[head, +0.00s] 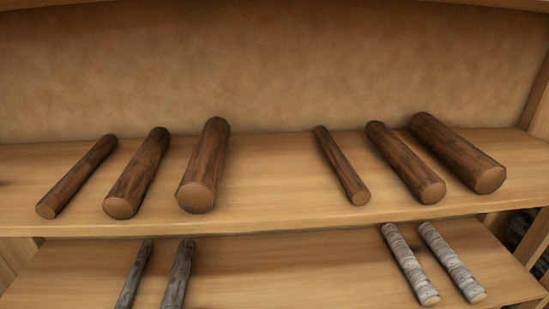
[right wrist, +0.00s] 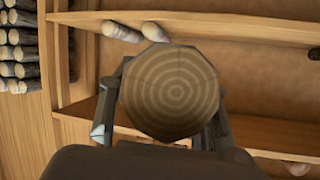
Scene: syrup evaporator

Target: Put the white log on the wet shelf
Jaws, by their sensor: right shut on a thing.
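My right gripper (right wrist: 163,130) is shut on a log (right wrist: 170,92) in the right wrist view. The log's round cut end with rings faces the camera, and its bark is almost fully hidden, so I cannot tell its colour there. In the head view, two white-barked logs (head: 409,265) (head: 452,262) lie side by side at the right of the lower shelf (head: 300,275). Pale logs (right wrist: 120,31) also show on a shelf at the top of the right wrist view. Neither gripper shows in the head view. No shelf label is visible.
Several brown logs (head: 203,165) lie in two groups on the upper shelf (head: 270,190), with a gap between them. Two grey logs (head: 178,275) lie at the left of the lower shelf, whose middle is clear. Stacked logs (right wrist: 22,60) stand at the left in the wrist view.

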